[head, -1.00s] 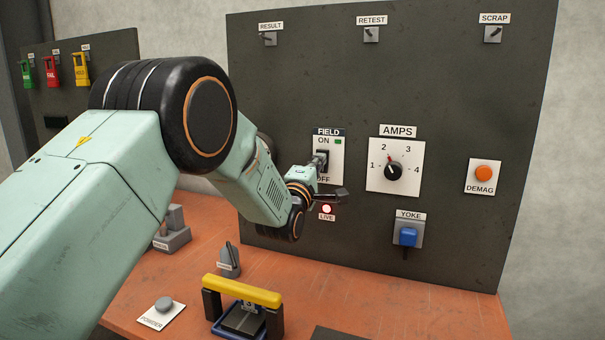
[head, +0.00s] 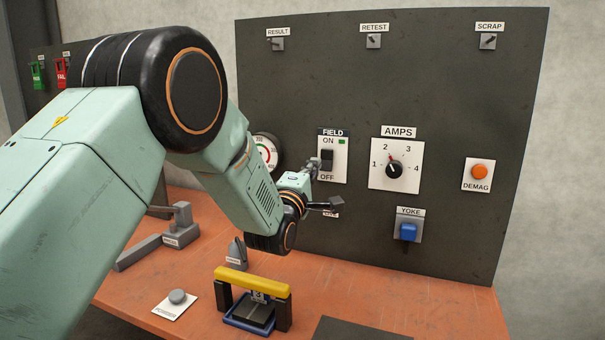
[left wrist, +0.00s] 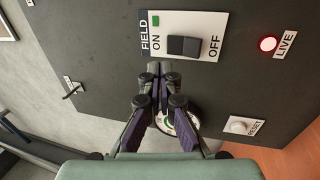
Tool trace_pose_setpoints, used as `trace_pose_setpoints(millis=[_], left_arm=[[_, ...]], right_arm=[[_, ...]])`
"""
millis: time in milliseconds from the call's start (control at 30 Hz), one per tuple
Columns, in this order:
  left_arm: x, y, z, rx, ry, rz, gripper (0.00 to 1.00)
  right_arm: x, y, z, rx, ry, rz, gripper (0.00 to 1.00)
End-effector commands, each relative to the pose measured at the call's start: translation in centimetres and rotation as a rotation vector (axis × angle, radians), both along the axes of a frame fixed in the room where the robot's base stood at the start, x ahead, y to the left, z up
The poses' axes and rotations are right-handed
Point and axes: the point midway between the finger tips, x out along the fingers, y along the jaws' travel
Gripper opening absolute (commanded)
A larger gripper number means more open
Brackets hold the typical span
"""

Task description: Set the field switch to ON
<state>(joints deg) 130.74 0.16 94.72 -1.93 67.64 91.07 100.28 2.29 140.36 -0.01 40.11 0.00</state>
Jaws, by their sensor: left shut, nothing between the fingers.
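The field switch (head: 327,160) is a dark rocker on a white FIELD plate (head: 341,173), with ON above and OFF below. It also shows in the left wrist view (left wrist: 184,46), where ON is at the left. I cannot tell surely which way the rocker is tipped. A green indicator (head: 343,142) sits beside ON. The red LIVE lamp (left wrist: 268,44) glows in the left wrist view; my gripper hides it in the head view. My left gripper (left wrist: 155,72) is shut and empty, close to the ON side of the plate; contact is unclear. My right gripper is out of view.
The AMPS knob (head: 394,170) is right of the switch, and a round gauge (head: 266,151) is left of it, partly behind my arm. The blue YOKE switch (head: 408,232) is lower right. A yellow-handled yoke (head: 252,283) stands on the orange bench.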

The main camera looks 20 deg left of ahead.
Motion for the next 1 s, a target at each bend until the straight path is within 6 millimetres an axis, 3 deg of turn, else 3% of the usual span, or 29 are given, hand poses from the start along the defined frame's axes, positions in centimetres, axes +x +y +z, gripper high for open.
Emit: trace_pose_setpoints(millis=[400, 1000], left_arm=[[-5.4, 0.2, 0.2, 0.000, 0.001, 0.000, 0.00], [-6.2, 0.2, 0.2, 0.000, 0.000, 0.000, 0.00]], right_arm=[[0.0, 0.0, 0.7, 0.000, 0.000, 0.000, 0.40], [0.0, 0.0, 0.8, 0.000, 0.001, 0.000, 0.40]])
